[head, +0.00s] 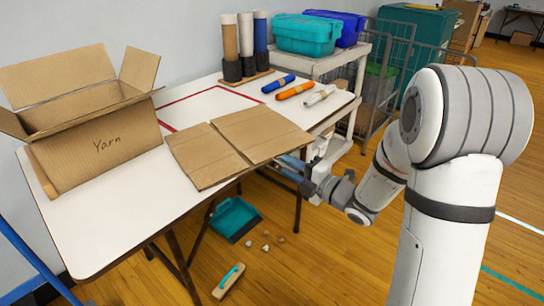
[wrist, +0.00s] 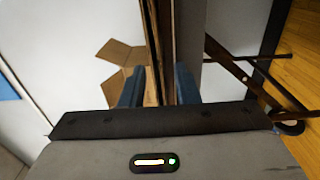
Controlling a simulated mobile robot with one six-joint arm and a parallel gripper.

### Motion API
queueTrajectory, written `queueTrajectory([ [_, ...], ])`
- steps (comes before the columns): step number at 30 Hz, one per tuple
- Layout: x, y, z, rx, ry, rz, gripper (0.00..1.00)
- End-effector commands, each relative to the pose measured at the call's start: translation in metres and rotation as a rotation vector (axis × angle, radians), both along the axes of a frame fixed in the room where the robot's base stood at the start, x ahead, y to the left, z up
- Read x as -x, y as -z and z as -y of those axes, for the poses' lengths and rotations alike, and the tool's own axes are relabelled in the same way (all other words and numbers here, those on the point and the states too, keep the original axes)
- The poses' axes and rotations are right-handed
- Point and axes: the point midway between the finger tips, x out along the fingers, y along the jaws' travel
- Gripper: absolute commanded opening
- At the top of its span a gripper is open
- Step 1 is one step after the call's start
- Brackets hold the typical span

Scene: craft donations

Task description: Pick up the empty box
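An open cardboard box marked "Yarn" (head: 105,150) stands upright at the left of the white table, its flaps spread. What lies inside is hidden by its front wall. A flattened piece of brown cardboard (head: 262,132) lies in the middle of the table, reaching its front edge. My gripper (head: 286,166) is at that front edge, beside the cardboard and far to the right of the Yarn box. In the wrist view my gripper (wrist: 160,86) has its two blue fingers apart, with a brown edge between them. I cannot tell whether either finger touches it.
Blue, orange and white rolls (head: 294,91) lie at the table's back right (head: 340,101). Upright tubes (head: 246,50) stand behind. A dustpan (head: 235,219) and brush (head: 229,281) lie on the floor below.

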Motion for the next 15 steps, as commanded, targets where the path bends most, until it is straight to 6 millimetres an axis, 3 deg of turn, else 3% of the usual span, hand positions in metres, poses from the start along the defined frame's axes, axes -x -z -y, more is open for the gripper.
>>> queueTrajectory([
  [6,-0.019,0.004,-0.025,0.0,-0.002,0.002,0.28],
  [15,-0.031,0.001,-0.04,0.0,0.001,0.0,0.28],
])
